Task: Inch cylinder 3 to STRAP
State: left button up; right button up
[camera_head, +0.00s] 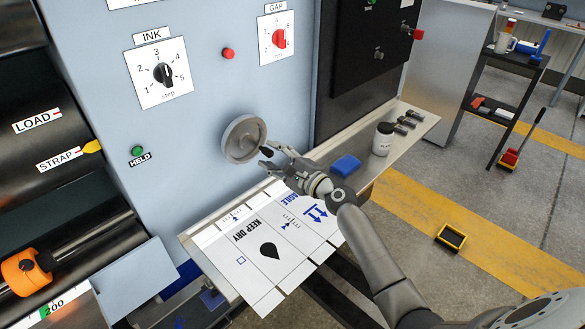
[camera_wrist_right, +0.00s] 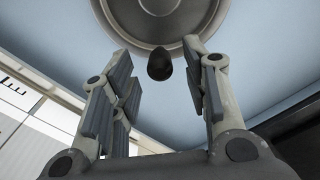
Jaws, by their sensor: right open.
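A grey round handwheel (camera_head: 243,139) is on the light blue machine panel, and its rim fills the top of the right wrist view (camera_wrist_right: 163,12). Its dark knob (camera_head: 266,151) also shows in the wrist view (camera_wrist_right: 160,64). My right gripper (camera_head: 272,156) is open, its fingers on either side of the knob and apart from it. At the left, a black cylinder carries a LOAD label (camera_head: 36,122) and a STRAP label (camera_head: 60,159). A yellow pointer (camera_head: 91,147) is beside STRAP. My left gripper is not in view.
A steel shelf (camera_head: 420,122) below the panel holds a blue cloth (camera_head: 345,165), a white jar (camera_head: 383,139) and printed cardboard (camera_head: 262,250). Above are an INK dial (camera_head: 165,75), a red GAP dial (camera_head: 279,39) and a green HELD lamp (camera_head: 137,151).

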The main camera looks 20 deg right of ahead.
jog(key=v, duration=0.9)
jog(key=shift+s, duration=0.2)
jog(key=shift+d, duration=0.1)
